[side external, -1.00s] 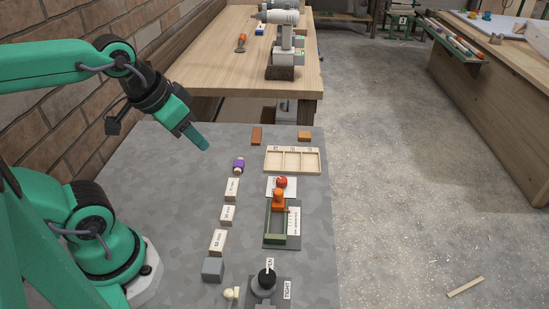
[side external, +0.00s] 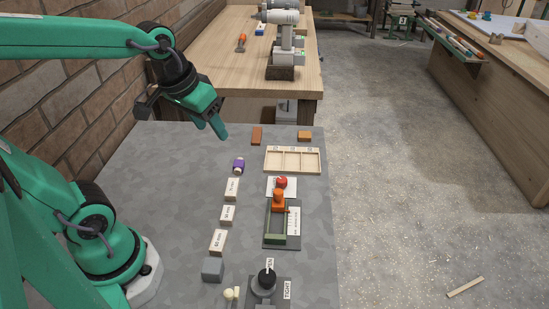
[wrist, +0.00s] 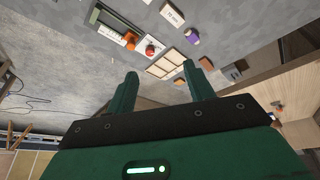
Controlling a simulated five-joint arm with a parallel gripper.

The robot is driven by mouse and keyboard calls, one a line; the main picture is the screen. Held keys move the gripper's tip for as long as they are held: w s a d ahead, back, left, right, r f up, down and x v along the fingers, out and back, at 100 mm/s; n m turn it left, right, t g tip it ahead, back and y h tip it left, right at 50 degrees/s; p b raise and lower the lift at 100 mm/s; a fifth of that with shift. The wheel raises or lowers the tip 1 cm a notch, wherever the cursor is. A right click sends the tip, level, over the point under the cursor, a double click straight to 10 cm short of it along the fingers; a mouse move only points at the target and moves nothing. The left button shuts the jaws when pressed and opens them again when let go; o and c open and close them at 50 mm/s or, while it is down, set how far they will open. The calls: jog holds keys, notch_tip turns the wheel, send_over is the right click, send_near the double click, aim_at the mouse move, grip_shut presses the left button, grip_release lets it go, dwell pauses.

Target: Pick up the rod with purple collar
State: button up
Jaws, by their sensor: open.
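The rod with purple collar (side external: 238,166) lies on the grey table, behind the row of labelled blocks and left of the compartment tray. It also shows in the wrist view (wrist: 192,36), near the top right of centre. My gripper (side external: 212,130) is open and empty, raised above the table's far left part, up and to the left of the rod. In the wrist view its two fingers (wrist: 158,88) are spread apart with nothing between them, and the rod is beyond the fingertips.
A wooden compartment tray (side external: 293,173) stands right of the rod. Labelled blocks (side external: 228,215) line up in front of it. A green fixture (side external: 275,238) holds an orange part (side external: 279,201). Two brown blocks (side external: 256,136) lie at the back. The table's left side is clear.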

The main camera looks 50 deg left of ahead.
jog(key=w+a+f+n+g, duration=0.2)
jog(key=w+a+f+n, duration=0.3)
jog(key=w, duration=0.3)
jog(key=n+g, duration=0.2)
send_over(238, 163)
notch_tip(238, 163, down, 10)
jog(key=shift+f, duration=1.4)
jog(key=shift+f, duration=2.6)
jog(key=c, duration=1)
